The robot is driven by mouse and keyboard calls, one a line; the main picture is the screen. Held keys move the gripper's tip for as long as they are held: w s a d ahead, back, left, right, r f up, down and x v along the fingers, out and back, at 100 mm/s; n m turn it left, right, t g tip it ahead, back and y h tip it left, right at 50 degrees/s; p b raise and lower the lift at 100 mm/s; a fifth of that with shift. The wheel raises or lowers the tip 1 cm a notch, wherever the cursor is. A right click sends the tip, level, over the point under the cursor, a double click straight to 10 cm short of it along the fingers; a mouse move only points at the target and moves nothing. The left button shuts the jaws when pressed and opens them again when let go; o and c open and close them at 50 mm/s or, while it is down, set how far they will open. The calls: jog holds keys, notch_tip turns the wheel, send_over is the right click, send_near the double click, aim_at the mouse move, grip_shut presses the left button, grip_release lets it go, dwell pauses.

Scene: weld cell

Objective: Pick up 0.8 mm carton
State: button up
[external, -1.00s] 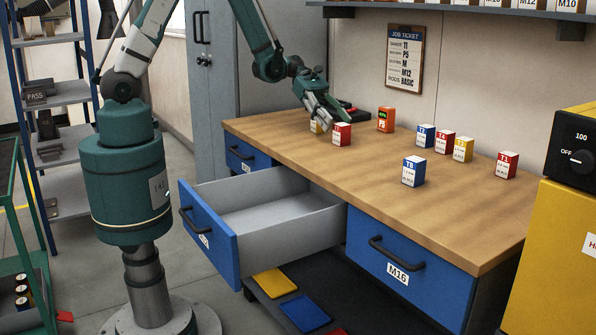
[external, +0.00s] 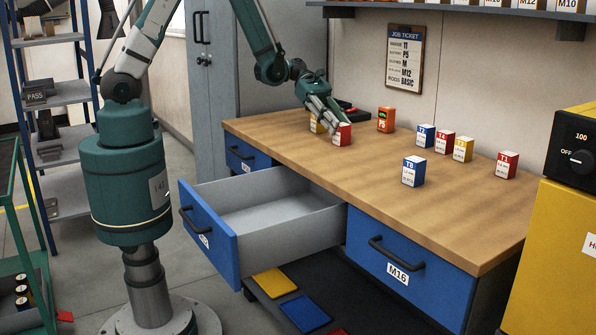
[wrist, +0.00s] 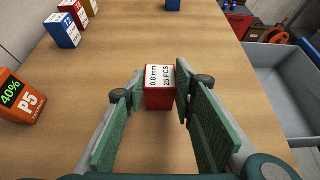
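In the external view the red carton (external: 342,139) is near the back left of the bench top, partly covered by the fingers. My gripper (wrist: 160,92) is open, its green fingers on either side of the carton. A narrow gap shows at the left finger; the right finger is very close, and I cannot tell if it touches. In the external view my gripper (external: 335,121) reaches down over the carton.
A yellow carton (external: 317,126) stands close left of the gripper. An orange P5 box (external: 386,119) is to the right. Several cartons, including blue T8 (external: 413,171), stand farther right. An open, empty drawer (external: 270,210) juts from the bench front. The middle of the bench is clear.

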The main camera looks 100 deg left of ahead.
jog(key=shift+c, duration=1)
jog(key=shift+r, duration=0.15)
notch_tip(320, 180, up, 10)
jog(key=p, duration=0.1)
